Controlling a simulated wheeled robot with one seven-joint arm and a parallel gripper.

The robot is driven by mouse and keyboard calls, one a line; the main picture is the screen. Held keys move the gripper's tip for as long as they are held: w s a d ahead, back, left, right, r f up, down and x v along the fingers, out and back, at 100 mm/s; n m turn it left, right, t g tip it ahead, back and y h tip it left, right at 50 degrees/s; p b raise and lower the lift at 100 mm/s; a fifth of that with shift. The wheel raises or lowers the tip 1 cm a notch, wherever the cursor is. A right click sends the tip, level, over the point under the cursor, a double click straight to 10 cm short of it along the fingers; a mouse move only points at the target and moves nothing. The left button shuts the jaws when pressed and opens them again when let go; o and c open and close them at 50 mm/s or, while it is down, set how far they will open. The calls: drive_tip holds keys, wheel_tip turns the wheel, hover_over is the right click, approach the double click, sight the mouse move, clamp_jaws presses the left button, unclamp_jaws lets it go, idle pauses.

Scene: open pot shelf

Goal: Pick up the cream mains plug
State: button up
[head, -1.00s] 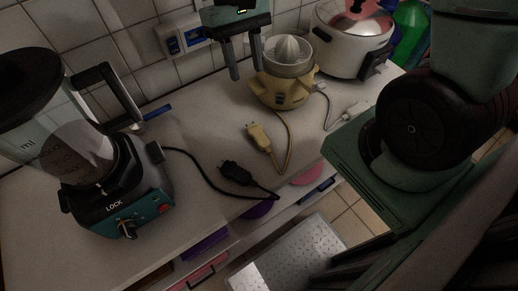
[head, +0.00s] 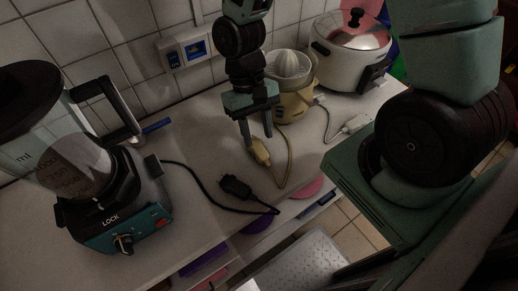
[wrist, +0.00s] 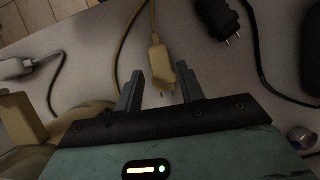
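The cream mains plug (head: 259,153) lies on the counter, its cord running back to the cream citrus juicer (head: 291,102). My gripper (head: 257,140) is over the plug with its fingers pointing down and partly covers it in the head view. In the wrist view my gripper (wrist: 160,82) is open, with one finger on each side of the plug (wrist: 158,58). The plug's pins point toward the gripper's body. A gap shows on both sides of the plug. Whether the fingertips are down at counter height is hard to tell.
A black plug (head: 236,187) lies nearby, its cord running to the blender (head: 110,195) at left. A white plug (head: 356,123) lies to the right by the rice cooker (head: 347,53). A wall socket panel (head: 187,49) is behind. The counter's front edge is close.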

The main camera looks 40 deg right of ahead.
sight(261, 151)
drive_tip(key=x, duration=0.5)
clamp_jaws()
drive_tip(key=shift+r, duration=0.1)
